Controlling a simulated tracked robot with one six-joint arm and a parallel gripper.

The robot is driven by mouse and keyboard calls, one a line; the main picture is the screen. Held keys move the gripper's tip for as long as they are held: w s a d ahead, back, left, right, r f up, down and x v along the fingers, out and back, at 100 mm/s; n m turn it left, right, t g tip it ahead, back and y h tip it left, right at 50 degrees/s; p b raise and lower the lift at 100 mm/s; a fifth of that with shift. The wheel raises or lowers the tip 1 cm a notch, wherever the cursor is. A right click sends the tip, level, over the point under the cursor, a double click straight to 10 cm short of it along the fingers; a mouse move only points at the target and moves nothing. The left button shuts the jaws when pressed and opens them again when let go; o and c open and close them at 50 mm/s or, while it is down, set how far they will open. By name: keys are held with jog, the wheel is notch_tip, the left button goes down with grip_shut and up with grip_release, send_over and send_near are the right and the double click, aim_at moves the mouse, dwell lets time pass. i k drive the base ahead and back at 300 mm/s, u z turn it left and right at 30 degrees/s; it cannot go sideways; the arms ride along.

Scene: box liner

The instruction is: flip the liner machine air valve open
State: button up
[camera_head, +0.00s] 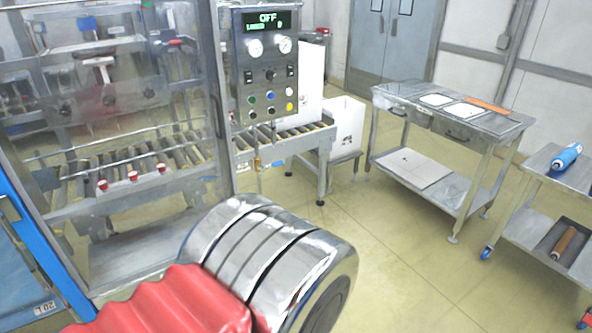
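The liner machine stands at the left, with a clear guard panel (120,75) and a grey control panel (268,75). The panel's green display (267,20) reads OFF on its top line. Two round gauges sit below it, then switches and coloured buttons. A small orange-yellow part (257,162) hangs below the panel near the conveyor; I cannot tell whether it is the air valve. My arm, with chrome rings and a red sleeve, fills the bottom centre. My gripper is not in view.
A roller conveyor (300,131) runs right from the machine, with white boxes (346,122) at its end. A metal table (462,125) stands at the right, and a cart (578,176) carries a blue roll. Open floor (400,270) lies between.

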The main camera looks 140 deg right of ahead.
aim_at(261, 168)
jog(key=z, duration=4.5)
jog(key=k, duration=0.3)
jog(key=z, duration=0.3)
